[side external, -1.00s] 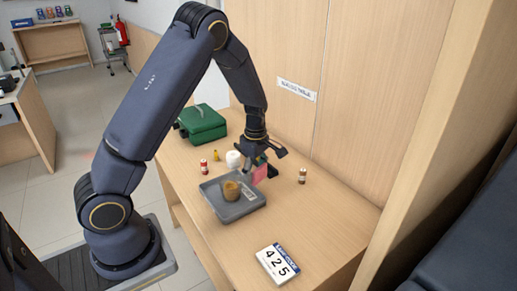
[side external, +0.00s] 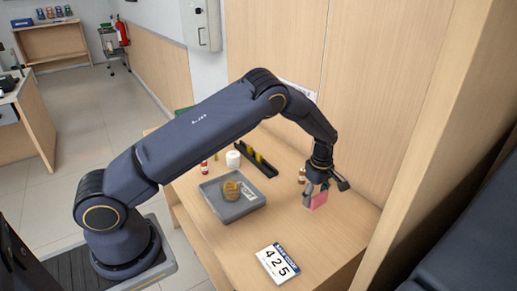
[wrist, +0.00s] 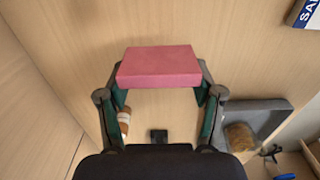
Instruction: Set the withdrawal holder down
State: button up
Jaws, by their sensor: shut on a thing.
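The pink block (side external: 318,201), which I take to be the withdrawal holder, is in my gripper (side external: 317,192) over the right part of the counter in the side view. In the wrist view the pink holder (wrist: 158,66) lies across the space between the two fingertips (wrist: 160,88), and the fingers are shut on it. I cannot tell whether its underside touches the counter or hangs just above it.
A grey tray (side external: 222,213) with a tan round pot (side external: 231,190) stands to the left. A brown bottle (side external: 302,175) is close behind my gripper. A black rack (side external: 258,163), white roll (side external: 233,159) and red bottle (side external: 204,167) stand further back. A "425" card (side external: 277,264) lies in front.

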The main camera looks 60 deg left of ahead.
aim_at(316, 212)
jog(key=shift+w+f, duration=0.9)
jog(key=shift+f, duration=1.7)
jog(key=shift+f, duration=0.1)
jog(key=o, duration=1.1)
jog(key=shift+o, duration=0.2)
